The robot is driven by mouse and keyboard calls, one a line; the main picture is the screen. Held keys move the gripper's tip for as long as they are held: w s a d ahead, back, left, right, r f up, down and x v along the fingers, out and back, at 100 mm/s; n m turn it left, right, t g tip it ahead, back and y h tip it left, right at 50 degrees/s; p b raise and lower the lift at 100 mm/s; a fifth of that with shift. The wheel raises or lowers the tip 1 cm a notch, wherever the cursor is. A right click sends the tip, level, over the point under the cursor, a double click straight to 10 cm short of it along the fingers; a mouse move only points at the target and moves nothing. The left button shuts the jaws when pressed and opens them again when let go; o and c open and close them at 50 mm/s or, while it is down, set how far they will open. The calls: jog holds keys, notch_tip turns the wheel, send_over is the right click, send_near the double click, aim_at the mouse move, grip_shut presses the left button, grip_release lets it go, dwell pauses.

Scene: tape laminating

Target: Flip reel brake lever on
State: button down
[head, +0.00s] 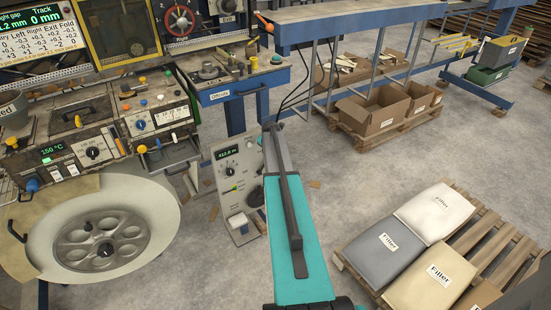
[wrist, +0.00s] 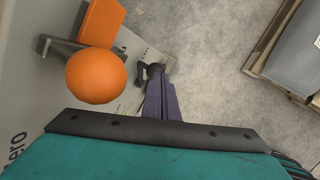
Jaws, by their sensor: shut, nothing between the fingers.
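An orange ball knob (wrist: 97,75) is large and close at the left in the wrist view, in front of a grey panel. I take it for the end of the brake lever, but no label confirms this, and its shaft is hidden. My gripper (wrist: 152,72) shows to the right of the ball, with its narrow fingers together and empty, apart from the ball in the picture. In the head view my teal arm hides the gripper and part of the grey panel (head: 236,172). I cannot tell the lever's on or off position.
An orange block (wrist: 101,22) on a dark bracket sits beyond the ball. A large reel (head: 55,235) stands at left under the control boxes. A pallet of filler bags (head: 440,215) is at right. Cartons (head: 375,112) stand behind.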

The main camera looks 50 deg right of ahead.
jog(key=shift+a+r, duration=0.1)
jog(key=shift+a, duration=0.05)
jog(key=b+v, duration=0.1)
jog(key=v, duration=1.2)
jog(key=shift+s+b, duration=0.3)
jog(key=shift+b, duration=0.05)
dwell(0.5)
